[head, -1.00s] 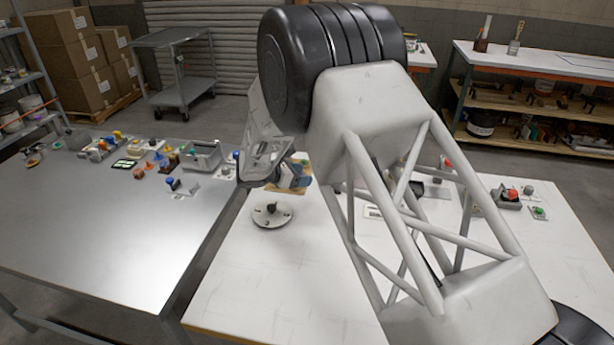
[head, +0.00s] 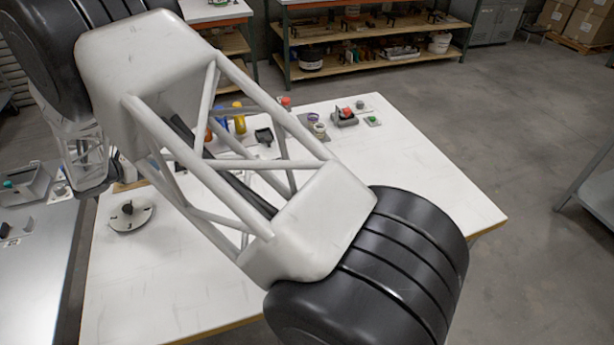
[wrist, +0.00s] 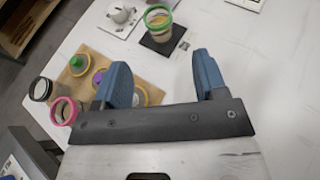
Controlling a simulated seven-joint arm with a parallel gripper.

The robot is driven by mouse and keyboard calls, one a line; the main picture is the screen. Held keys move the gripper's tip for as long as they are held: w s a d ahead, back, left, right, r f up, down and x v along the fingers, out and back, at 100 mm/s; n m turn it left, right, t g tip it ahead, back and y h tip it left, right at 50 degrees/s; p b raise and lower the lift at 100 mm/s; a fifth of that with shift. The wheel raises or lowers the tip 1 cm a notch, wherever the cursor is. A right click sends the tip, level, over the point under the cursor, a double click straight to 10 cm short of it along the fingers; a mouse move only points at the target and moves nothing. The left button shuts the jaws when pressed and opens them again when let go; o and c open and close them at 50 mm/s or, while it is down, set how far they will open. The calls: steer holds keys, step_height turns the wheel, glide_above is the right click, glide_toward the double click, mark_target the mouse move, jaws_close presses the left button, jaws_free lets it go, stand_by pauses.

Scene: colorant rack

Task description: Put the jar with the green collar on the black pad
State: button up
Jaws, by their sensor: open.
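The jar with the green collar (wrist: 159,20) is in the wrist view, at the top middle. It is clear-walled with tan contents, and it appears to stand upright on the black pad (wrist: 165,52), whose front and side edges show around its base. My gripper (wrist: 161,62) is open, with two blue fingers wide apart and nothing between them. The jar and pad lie beyond the fingertips, apart from them. In the head view, my arm covers much of the table and my fingers cannot be made out.
In the wrist view, a wooden board (wrist: 97,50) beside the left finger holds several jars with differently coloured collars, including a pink-collared jar (wrist: 66,109). In the head view, a round dial plate (head: 131,217) sits on the white table (head: 420,190).

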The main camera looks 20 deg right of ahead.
steer(key=s+d+r+m+g+y, duration=0.15)
steer(key=s+d+r+m, duration=0.25)
steer(key=s+d+r, duration=0.4)
steer(key=s+d+r+m+g+y, duration=0.1)
steer(key=s+d+r+m+g, duration=0.35)
steer(key=d, duration=0.65)
steer(key=s+d+r+m+y, duration=0.2)
steer(key=s+d+r+m, duration=0.35)
steer(key=d+r, duration=0.3)
steer(key=s+d+r+m+y, duration=0.1)
steer(key=s+d+m+y, duration=0.1)
steer(key=s, duration=0.8)
steer(key=s+d+m+y, duration=0.2)
steer(key=s+d+m, duration=0.3)
steer(key=s, duration=0.6)
steer(key=s+d+r+m+y, duration=0.1)
steer(key=s+d+m+y, duration=0.1)
steer(key=s, duration=0.8)
steer(key=shift+s+d+r+m+t, duration=0.2)
steer(key=shift+d+r+m+t, duration=0.1)
steer(key=shift+d+m, duration=0.8)
steer(key=shift+a, duration=0.2)
